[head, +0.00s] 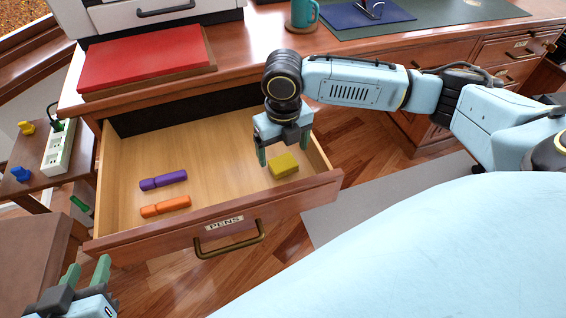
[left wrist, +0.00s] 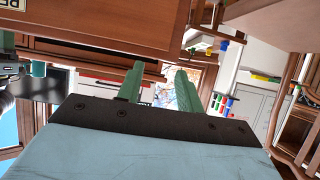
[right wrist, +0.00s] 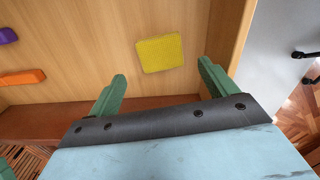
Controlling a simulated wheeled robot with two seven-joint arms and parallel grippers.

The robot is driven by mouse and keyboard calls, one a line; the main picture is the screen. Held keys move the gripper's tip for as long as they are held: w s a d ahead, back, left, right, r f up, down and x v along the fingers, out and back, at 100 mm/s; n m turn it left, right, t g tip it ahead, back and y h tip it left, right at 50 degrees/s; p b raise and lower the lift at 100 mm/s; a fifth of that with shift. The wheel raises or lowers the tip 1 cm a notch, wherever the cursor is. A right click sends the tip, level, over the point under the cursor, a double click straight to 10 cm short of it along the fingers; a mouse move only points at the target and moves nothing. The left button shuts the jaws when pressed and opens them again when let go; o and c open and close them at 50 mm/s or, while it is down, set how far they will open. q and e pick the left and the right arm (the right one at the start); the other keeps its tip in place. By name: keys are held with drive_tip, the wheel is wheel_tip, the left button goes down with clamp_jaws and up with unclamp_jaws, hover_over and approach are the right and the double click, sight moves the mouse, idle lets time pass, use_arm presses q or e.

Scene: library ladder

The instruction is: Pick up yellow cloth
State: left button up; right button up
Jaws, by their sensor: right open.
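The yellow cloth (head: 284,165) is a small folded block lying on the floor of the open drawer (head: 215,195), near its right wall. In the right wrist view the cloth (right wrist: 160,53) lies beyond and between the fingertips, apart from them. My right gripper (head: 285,148) is open and empty, pointing down into the drawer beside and above the cloth. My left gripper (head: 88,271) is at the lower left in the head view, outside the drawer. Its fingers stand apart with nothing between them, as the left wrist view (left wrist: 157,85) also shows.
A purple pen-like item (head: 163,181) and an orange one (head: 165,206) lie in the left of the drawer. The drawer front has a PENS label and a brass handle (head: 230,240).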

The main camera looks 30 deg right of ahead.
sight(284, 164)
wheel_tip(284, 164, down, 3)
drive_tip(key=shift+d+r+b, duration=0.1)
drive_tip(key=shift+r+b, duration=0.05)
drive_tip(key=shift+b, duration=0.9)
wheel_tip(284, 164, down, 2)
drive_tip(key=shift+f+b, duration=0.15)
drive_tip(key=shift+b, duration=0.55)
drive_tip(key=shift+f, duration=0.1)
use_arm(q)
drive_tip(key=d+r+t+h, duration=0.3)
drive_tip(key=r+t, duration=0.6)
drive_tip(key=r, duration=0.5)
drive_tip(key=shift+w+t, duration=0.4)
use_arm(e)
drive_tip(key=shift+w, duration=0.1)
drive_tip(key=c, duration=1.1)
